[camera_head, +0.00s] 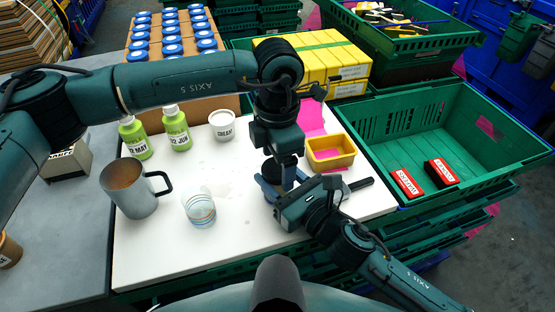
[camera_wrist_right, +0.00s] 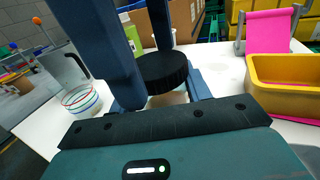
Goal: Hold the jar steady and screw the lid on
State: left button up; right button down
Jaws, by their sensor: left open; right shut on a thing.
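The jar (camera_wrist_right: 168,97) stands upright on the white tabletop, mostly hidden by my grippers. The round black lid (camera_wrist_right: 165,72) sits at the jar's top; I cannot tell whether its thread is engaged. The lid also shows in the head view (camera_head: 271,171). My right gripper (camera_head: 272,188) is low, coming from the front right, and shut on the jar, with its blue fingers on either side. My left gripper (camera_head: 284,172) points down from above and is open, its fingers beside the lid; they hang large in the right wrist view (camera_wrist_right: 140,60).
A grey mug (camera_head: 134,190) and a striped glass (camera_head: 199,207) stand to the left. Green bottles (camera_head: 176,128) and a white tub (camera_head: 222,125) are behind. A yellow tray (camera_head: 331,152) is close on the right, with a dark-handled tool (camera_head: 360,183) before it. A green crate (camera_head: 450,135) stands further right.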

pick_arm(q)
jog(key=shift+r, duration=2)
jog(key=shift+c, duration=0.4)
jog(key=r+n, duration=0.1)
jog(key=n, duration=0.3)
jog(key=shift+r, duration=0.4)
jog(key=r+n, duration=0.1)
jog(key=n, duration=0.3)
jog(key=shift+r, duration=0.35)
jog(key=shift+f, duration=4.05)
